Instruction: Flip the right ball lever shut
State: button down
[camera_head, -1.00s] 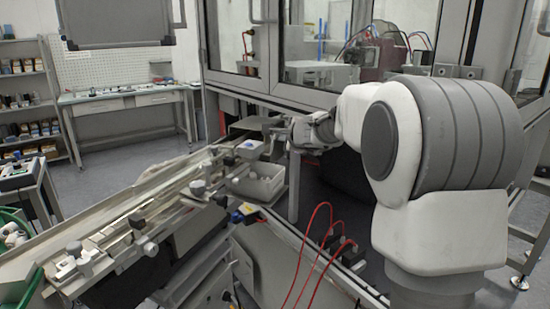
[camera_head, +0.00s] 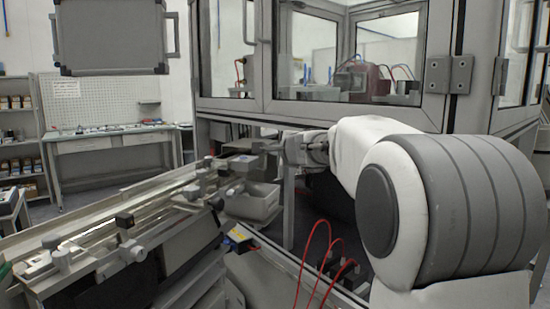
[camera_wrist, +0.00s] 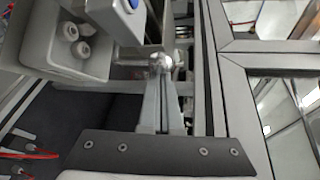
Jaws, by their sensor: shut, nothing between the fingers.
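My gripper (camera_head: 270,148) reaches left from my arm in the head view, over the far end of the rail assembly (camera_head: 150,205). In the wrist view the gripper (camera_wrist: 162,68) has its narrow grey fingers together, with nothing held between them. A shiny rounded metal piece (camera_wrist: 164,60) shows right at the fingertips. I cannot tell whether it is the ball of the right lever or whether the fingers touch it. The right ball lever is not clearly made out in the head view.
A grey bin (camera_head: 257,204) stands below the gripper; the wrist view shows white caps (camera_wrist: 75,40) in it. A glazed cabinet frame (camera_head: 330,113) is close behind and right of the gripper. Red hoses (camera_head: 318,240) rise in front. A workbench (camera_head: 110,140) stands at the back left.

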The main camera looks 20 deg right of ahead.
jog(key=shift+s+a, duration=0.15)
jog(key=shift+s, duration=0.05)
jog(key=shift+s+a+b, duration=0.3)
jog(key=shift+s+b, duration=0.1)
jog(key=shift+b, duration=0.15)
jog(key=shift+s+a, duration=0.1)
dwell(0.4)
jog(key=shift+s, duration=0.1)
